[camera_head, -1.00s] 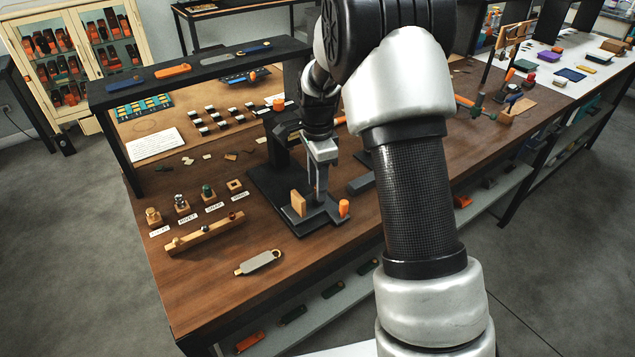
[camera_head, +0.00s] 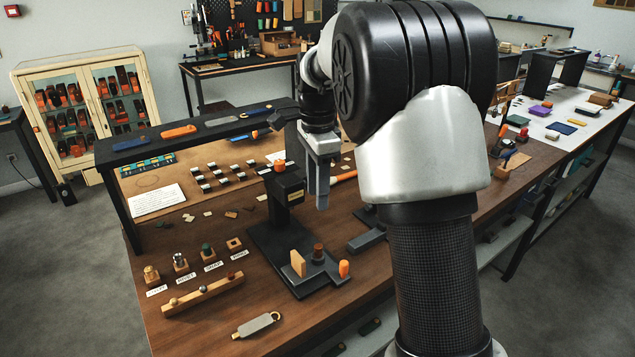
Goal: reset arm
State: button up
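My gripper (camera_head: 321,203) points down above the brown workbench (camera_head: 190,245), behind and to the right of the stamping press. The fingers look close together, but from this side I cannot tell whether there is a gap, and nothing shows hanging from them. The black press (camera_head: 284,196) stands upright with an orange cap on top. Its base plate (camera_head: 270,240) carries a small wooden block (camera_head: 298,263), a dark brown round piece (camera_head: 318,251) and an orange peg (camera_head: 343,268). A grey tag with a ring (camera_head: 256,325) lies near the bench's front edge.
A black raised shelf (camera_head: 140,145) spans the bench's back left, holding several tags. Wooden stamp holders with labels (camera_head: 209,254) and a wooden rack (camera_head: 203,294) stand front left. A grey bar (camera_head: 366,240) lies right of the press. My arm hides much of the bench's right part.

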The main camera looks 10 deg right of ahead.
jog(key=shift+r, duration=0.8)
jog(key=s+r+n+t+p, duration=0.1)
jog(key=s+r+n+p, duration=0.1)
jog(key=s+r+n, duration=0.35)
jog(key=s+r+n+t+p, duration=0.1)
jog(key=s+n, duration=0.4)
jog(key=s, duration=0.6)
jog(key=s+r+n+t+p, duration=0.1)
jog(key=s+r+n+t, duration=0.1)
jog(key=s+n, duration=0.4)
jog(key=s+t, duration=0.1)
jog(key=s, duration=0.4)
jog(key=shift+s+r+t+p, duration=0.2)
jog(key=shift+r+t+p, duration=0.1)
jog(key=shift+r+p, duration=0.05)
jog(key=shift+w+r, duration=0.1)
jog(key=shift+w, duration=0.05)
